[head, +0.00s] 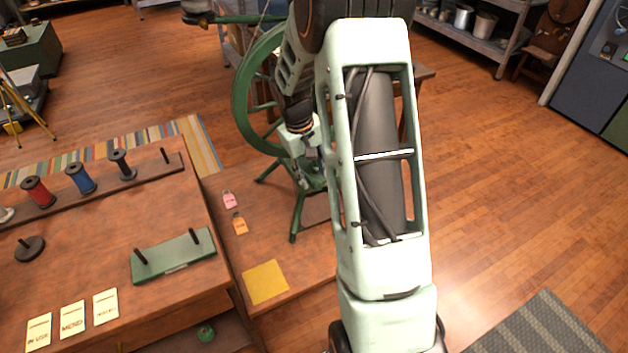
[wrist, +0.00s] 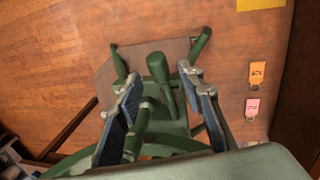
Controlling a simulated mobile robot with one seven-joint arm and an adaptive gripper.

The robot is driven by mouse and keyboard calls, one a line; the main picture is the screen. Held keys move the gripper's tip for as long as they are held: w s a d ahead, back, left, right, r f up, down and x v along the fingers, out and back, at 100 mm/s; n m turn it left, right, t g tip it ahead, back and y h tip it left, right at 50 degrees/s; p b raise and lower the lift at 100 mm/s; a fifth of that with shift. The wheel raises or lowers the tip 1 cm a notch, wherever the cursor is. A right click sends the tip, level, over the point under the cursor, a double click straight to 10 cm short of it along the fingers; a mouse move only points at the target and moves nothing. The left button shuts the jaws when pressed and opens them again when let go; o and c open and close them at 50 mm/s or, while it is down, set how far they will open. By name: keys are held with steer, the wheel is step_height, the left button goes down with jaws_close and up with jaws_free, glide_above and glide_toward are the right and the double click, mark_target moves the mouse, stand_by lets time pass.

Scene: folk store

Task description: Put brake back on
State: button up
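A green spinning wheel (head: 243,97) stands on the low wooden platform in the head view, partly hidden by my arm. In the wrist view its green frame (wrist: 170,125) lies below the fingers, with a rounded upright peg (wrist: 158,68) showing between them. My gripper (wrist: 159,80) is open, with its two dark-padded fingers apart on either side of the peg and frame. I cannot tell whether either finger touches them. In the head view my gripper (head: 309,170) is low beside the wheel. I cannot pick out the brake with certainty.
A workbench (head: 190,290) at left holds spools, a green stand (head: 174,258) with two pegs, and label cards. A pink tag (head: 229,199), an orange tag (head: 240,224) and a yellow square (head: 265,282) lie on the platform. The floor at right is mostly clear.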

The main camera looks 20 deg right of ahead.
steer(key=shift+d+f, duration=0.15)
steer(key=shift+f, duration=0.55)
steer(key=shift+d+f, duration=0.15)
steer(key=shift+f, duration=0.55)
steer(key=shift+c, duration=0.4)
jaws_close()
